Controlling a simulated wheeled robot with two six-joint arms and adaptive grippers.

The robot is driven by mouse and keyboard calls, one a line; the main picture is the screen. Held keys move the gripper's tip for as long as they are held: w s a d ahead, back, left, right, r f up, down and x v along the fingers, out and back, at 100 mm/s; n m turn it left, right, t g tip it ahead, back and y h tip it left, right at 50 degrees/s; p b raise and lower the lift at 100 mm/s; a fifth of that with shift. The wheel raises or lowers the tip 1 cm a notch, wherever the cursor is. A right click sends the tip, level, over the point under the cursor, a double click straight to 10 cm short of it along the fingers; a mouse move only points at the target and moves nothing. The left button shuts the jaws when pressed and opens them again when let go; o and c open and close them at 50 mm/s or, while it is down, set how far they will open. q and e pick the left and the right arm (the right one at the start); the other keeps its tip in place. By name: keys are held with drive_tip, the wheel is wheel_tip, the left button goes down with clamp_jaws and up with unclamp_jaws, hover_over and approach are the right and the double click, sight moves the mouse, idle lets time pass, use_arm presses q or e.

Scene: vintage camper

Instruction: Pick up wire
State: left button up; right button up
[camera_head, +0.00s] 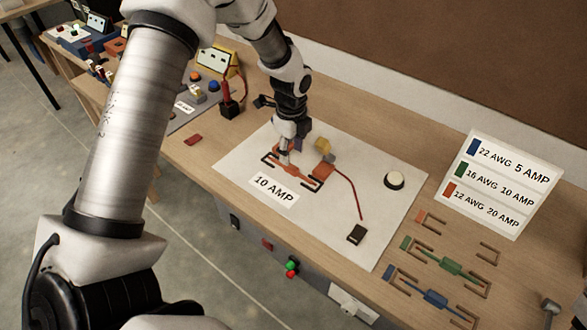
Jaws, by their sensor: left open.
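My left gripper (285,158) reaches down from above, open, with its fingertips at an orange wire (299,175). That wire lies in a dark bracket on the white board (340,240), behind the "10 AMP" label (275,190). The fingers partly cover the wire; I cannot tell whether they touch it. A green wire (450,266) and a blue wire (434,298) lie in brackets on the table at the right. The bracket above them (431,222) shows only a small orange piece at its left end. My right gripper is not in view.
A card (503,184) pairs blue with 5, green with 10 and orange with 20 amp. A round white button (394,180), a black block (357,234) with a red lead, and a yellow block (323,145) are on the board. Coloured buttons stand at the back left.

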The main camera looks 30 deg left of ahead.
sight(291, 166)
use_arm(q)
wheel_tip(291, 166, down, 6)
drive_tip(key=shift+w+a+r+p, duration=0.15)
drive_tip(key=shift+r+p, duration=0.1)
drive_tip(key=shift+p, duration=0.95)
drive_tip(key=shift+f, duration=0.25)
drive_tip(key=shift+r, duration=0.1)
drive_tip(key=shift+c, duration=0.7)
clamp_jaws()
